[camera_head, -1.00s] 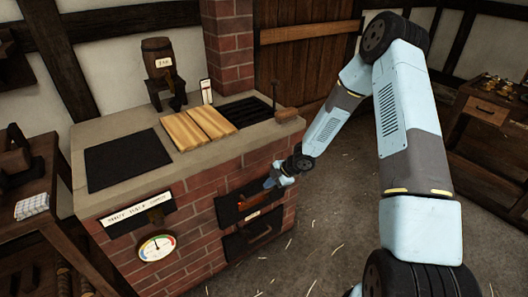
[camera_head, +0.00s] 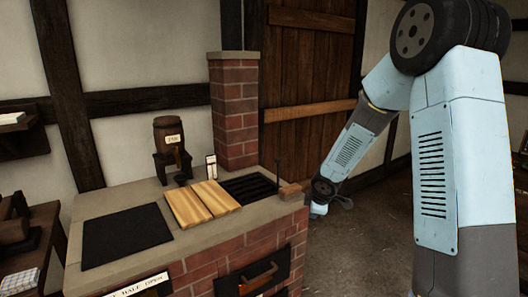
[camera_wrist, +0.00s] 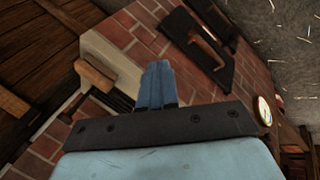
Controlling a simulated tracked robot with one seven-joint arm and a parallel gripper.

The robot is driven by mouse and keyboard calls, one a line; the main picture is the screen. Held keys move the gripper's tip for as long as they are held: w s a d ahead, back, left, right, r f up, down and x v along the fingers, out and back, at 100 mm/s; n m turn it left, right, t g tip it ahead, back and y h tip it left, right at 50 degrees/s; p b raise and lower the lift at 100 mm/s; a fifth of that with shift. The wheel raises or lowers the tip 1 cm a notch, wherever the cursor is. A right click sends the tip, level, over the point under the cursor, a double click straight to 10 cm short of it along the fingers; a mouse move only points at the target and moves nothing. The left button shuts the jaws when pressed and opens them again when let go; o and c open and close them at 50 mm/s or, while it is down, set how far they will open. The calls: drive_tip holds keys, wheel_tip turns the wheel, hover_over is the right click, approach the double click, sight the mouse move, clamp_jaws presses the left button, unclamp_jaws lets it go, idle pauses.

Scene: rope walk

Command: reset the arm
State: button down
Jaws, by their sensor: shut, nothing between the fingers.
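My arm reaches down from the right in the head view. My gripper (camera_head: 318,209) hangs just right of the brick stove's (camera_head: 235,250) right corner, apart from it and partly hidden by my own wrist. In the wrist view my gripper's (camera_wrist: 158,70) two blue fingers are together with nothing between them. Beyond them are the stove's brick wall, a dark door with a wooden handle (camera_wrist: 205,48) and a wooden-handled lever (camera_wrist: 95,75).
Wooden slats (camera_head: 201,203), a black plate (camera_head: 126,236), a dark grate (camera_head: 250,188) and a small barrel (camera_head: 169,134) are on the stove top. A brick chimney (camera_head: 234,110) rises behind. Floor to the right of the stove is clear.

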drive_tip(key=s+d+r+m+h, duration=0.2)
drive_tip(key=s+d+r+m, duration=0.2)
drive_tip(key=s+r, duration=0.4)
drive_tip(key=s+d+r+m+h, duration=0.1)
drive_tip(key=s+d+r+m, duration=0.35)
drive_tip(key=r, duration=0.65)
drive_tip(key=s+a+r+m+y, duration=0.1)
drive_tip(key=s+r+m, duration=0.2)
drive_tip(key=s, duration=0.8)
drive_tip(key=s+a+r+m+y, duration=0.1)
drive_tip(key=s+r+m, duration=0.2)
drive_tip(key=s, duration=0.8)
drive_tip(key=shift+s+r+m, duration=0.15)
drive_tip(key=shift+r+m, duration=0.2)
drive_tip(key=shift+m, duration=0.5)
drive_tip(key=shift+a, duration=0.1)
